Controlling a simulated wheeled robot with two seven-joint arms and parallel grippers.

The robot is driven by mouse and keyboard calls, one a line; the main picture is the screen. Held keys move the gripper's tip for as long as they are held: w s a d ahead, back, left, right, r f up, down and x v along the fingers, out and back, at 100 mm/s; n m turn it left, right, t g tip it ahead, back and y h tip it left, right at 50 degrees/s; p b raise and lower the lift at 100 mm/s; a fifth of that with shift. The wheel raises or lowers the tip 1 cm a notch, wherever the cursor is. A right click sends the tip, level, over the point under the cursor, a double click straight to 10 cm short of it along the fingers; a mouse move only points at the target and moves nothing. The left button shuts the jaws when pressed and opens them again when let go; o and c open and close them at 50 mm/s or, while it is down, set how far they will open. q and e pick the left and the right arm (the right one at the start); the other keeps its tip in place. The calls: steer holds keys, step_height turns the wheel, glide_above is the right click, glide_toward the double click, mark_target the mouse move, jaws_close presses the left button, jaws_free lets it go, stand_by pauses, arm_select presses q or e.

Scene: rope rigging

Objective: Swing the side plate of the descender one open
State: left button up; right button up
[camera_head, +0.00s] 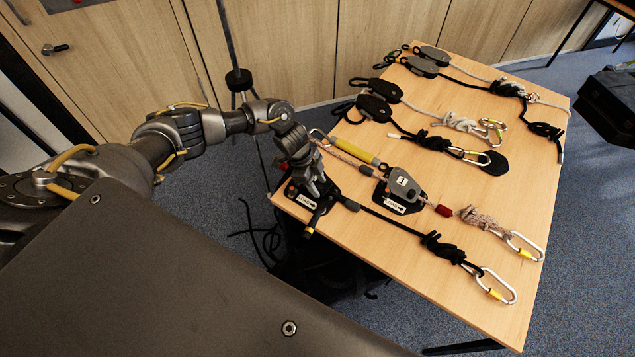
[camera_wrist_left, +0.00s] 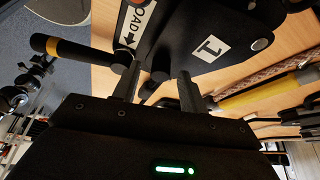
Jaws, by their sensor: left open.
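Descender one (camera_wrist_left: 225,40), a dark plate with a white "1" label and a "LOAD" label, fills the top of the left wrist view. In the head view this descender (camera_head: 328,189) lies at the table's near left edge, mostly hidden under my left gripper (camera_head: 313,190). Its black handle with an orange band (camera_wrist_left: 75,50) sticks out to the left in the wrist view. My left gripper (camera_wrist_left: 158,72) is open, its fingers pointing at the descender's near edge. A small dark part shows between the fingers; I cannot tell if they touch it.
Black rope with a knot (camera_head: 440,247) runs to a carabiner (camera_head: 495,287). Pulleys (camera_head: 380,90) and knotted ropes fill the table's far part. Bare wood (camera_head: 470,205) shows between ropes.

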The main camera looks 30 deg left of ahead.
arm_select(q)
steer(key=shift+d+f, duration=0.1)
steer(key=shift+f, duration=0.15)
jaws_close()
